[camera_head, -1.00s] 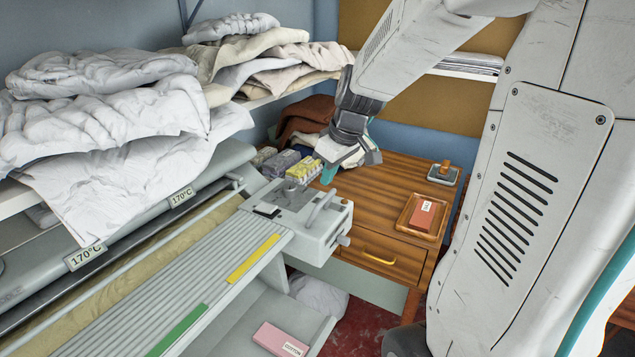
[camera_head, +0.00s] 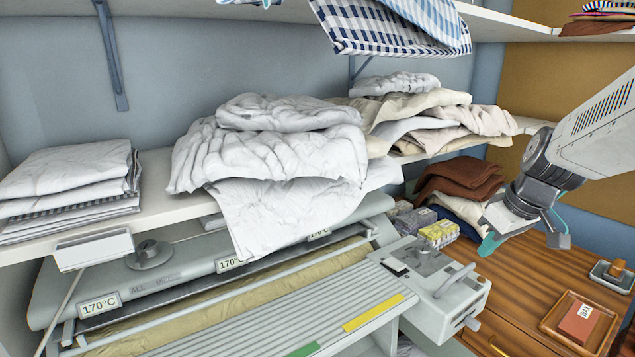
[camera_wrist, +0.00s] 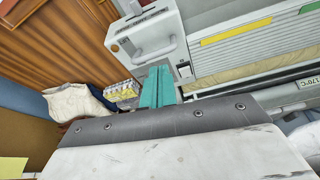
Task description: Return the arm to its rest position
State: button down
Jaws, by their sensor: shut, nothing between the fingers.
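My gripper (camera_head: 525,240) is at the right of the head view, at the end of my pale grey arm. It hangs over the wooden cabinet top, to the right of the ironer's grey end housing (camera_head: 440,305). Its teal fingers are shut with nothing between them. In the wrist view the teal fingers (camera_wrist: 156,88) point toward the end housing (camera_wrist: 150,40), and my grey wrist cover fills the lower part. No contact with any object is visible.
The rotary ironer (camera_head: 270,300) runs along the lower left. White linens (camera_head: 270,150) drape from the shelf over it. A yellow-topped box (camera_head: 438,232) stands beside the housing. The cabinet (camera_head: 520,285) carries a tray with a red box (camera_head: 579,322). Checked cloth (camera_head: 390,30) hangs above.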

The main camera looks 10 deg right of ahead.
jog(key=s+a+r+m+g, duration=0.1)
jog(key=s+a, duration=0.6)
jog(key=s, duration=0.2)
jog(key=s+a+r+m+g+h, duration=0.1)
jog(key=s+a+m, duration=0.1)
jog(key=s+a, duration=0.5)
jog(key=shift+s+a+r, duration=0.3)
jog(key=shift+s+r, duration=0.05)
jog(key=shift+s, duration=1.35)
dwell(1.5)
